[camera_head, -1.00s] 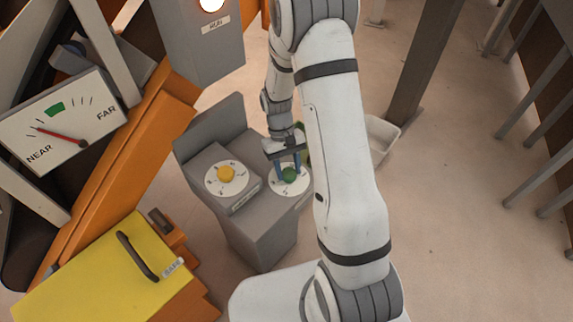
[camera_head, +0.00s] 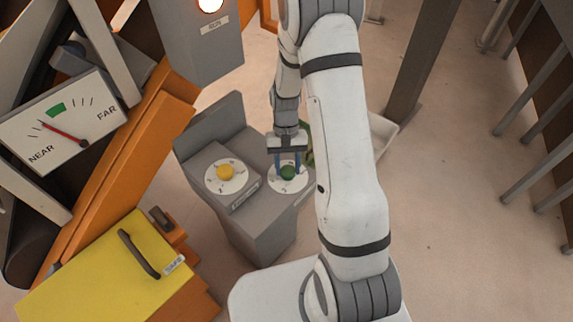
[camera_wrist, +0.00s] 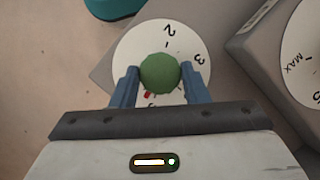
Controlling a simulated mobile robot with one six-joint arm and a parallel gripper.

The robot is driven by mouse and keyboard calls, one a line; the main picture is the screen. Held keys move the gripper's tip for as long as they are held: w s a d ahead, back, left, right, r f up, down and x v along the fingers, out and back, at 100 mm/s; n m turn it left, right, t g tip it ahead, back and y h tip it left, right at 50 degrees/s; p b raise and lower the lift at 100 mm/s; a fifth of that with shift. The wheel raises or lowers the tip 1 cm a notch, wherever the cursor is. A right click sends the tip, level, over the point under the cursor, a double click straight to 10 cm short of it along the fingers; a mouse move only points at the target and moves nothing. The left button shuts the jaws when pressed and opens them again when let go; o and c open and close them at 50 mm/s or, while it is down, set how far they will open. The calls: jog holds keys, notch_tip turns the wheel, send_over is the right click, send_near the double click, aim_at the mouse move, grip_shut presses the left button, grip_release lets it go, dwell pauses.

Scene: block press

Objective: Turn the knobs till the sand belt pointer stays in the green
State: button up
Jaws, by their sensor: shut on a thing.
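The gauge (camera_head: 62,125) at the left in the head view has a NEAR end and a FAR end and a green patch (camera_head: 57,110). Its red pointer (camera_head: 62,132) lies on the NEAR side of the green, a short way off it. The green knob (camera_head: 288,172) sits on a white numbered dial on the grey console. My gripper (camera_head: 287,168) is shut on it from above. In the wrist view the green knob (camera_wrist: 160,73) is between the two blue fingers. The yellow knob (camera_head: 226,172) on the left dial is untouched.
A yellow box (camera_head: 100,275) with a dark handle stands at lower left beside orange framing. A grey cabinet with a lit lamp (camera_head: 210,4) marked RUN rises behind the console.

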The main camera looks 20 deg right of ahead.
jog(key=shift+w, duration=0.15)
jog(key=o, duration=1)
jog(key=shift+p+v, duration=0.75)
jog(key=shift+v, duration=3.1)
notch_tip(320, 180, up, 22)
jog(key=n+t+p, duration=0.1)
jog(key=t+p, duration=0.3)
jog(key=p, duration=0.4)
send_over(288, 166)
jog(key=s, duration=0.5)
jog(key=shift+s+a+r+n+t+h+p, duration=0.15)
jog(key=shift+s+r+t+p, duration=0.4)
jog(key=shift+s+r+p, duration=1)
jog(key=shift+s+r+n+t+h+p, duration=0.1)
jog(key=shift+s+r+n+t+p, duration=0.35)
jog(key=shift+s+r, duration=1.95)
jog(key=shift+s+a+r+t+h+p, duration=0.15)
jog(key=shift+s+r+t+p, duration=0.45)
jog(key=shift+s+r+p, duration=1.3)
